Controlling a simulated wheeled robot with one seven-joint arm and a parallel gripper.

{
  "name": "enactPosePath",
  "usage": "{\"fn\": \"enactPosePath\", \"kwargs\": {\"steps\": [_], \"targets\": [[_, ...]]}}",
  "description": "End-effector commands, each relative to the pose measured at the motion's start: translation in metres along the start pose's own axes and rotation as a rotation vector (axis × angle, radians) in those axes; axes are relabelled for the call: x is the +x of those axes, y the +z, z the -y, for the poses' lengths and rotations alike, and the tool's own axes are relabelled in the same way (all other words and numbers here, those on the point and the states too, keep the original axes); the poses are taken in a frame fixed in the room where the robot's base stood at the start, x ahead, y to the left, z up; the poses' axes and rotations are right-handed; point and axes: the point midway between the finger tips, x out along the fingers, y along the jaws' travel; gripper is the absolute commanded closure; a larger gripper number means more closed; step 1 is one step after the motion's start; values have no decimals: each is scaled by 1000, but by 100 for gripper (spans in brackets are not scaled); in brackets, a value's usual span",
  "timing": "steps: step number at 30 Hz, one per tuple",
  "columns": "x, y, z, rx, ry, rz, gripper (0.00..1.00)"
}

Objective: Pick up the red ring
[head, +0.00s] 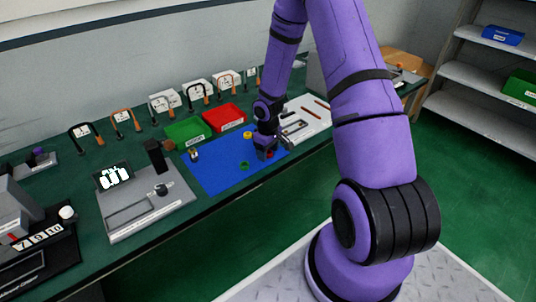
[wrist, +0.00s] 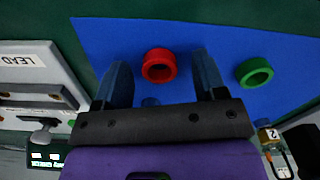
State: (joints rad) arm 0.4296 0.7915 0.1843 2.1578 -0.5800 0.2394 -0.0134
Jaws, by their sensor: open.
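The red ring (wrist: 159,54) lies on the blue mat (wrist: 110,35). In the wrist view it sits between my gripper's (wrist: 160,72) two open fingers, which stand left and right of it without visibly touching it. In the head view the red ring (head: 271,154) is mostly hidden behind my gripper (head: 265,152), which is low over the right part of the blue mat (head: 215,172). The exact height of the fingers above the mat is hard to tell.
A green ring (wrist: 254,71) lies to the right of my fingers. A yellow ring (head: 248,135) is near the mat's back edge. Green (head: 188,130) and red (head: 224,118) bins stand behind the mat. A white tray (head: 308,122) lies to the right. The mat's front left is clear.

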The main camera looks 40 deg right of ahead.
Motion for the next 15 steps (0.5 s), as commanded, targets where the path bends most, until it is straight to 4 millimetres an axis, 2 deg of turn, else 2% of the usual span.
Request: {"fn": "enactPosePath", "kwargs": {"steps": [6,12,13,15], "targets": [[0,0,0,0,1,0,38],[0,0,0,1,1,0,84],[0,0,0,1,1,0,88],[0,0,0,1,1,0,88]]}}
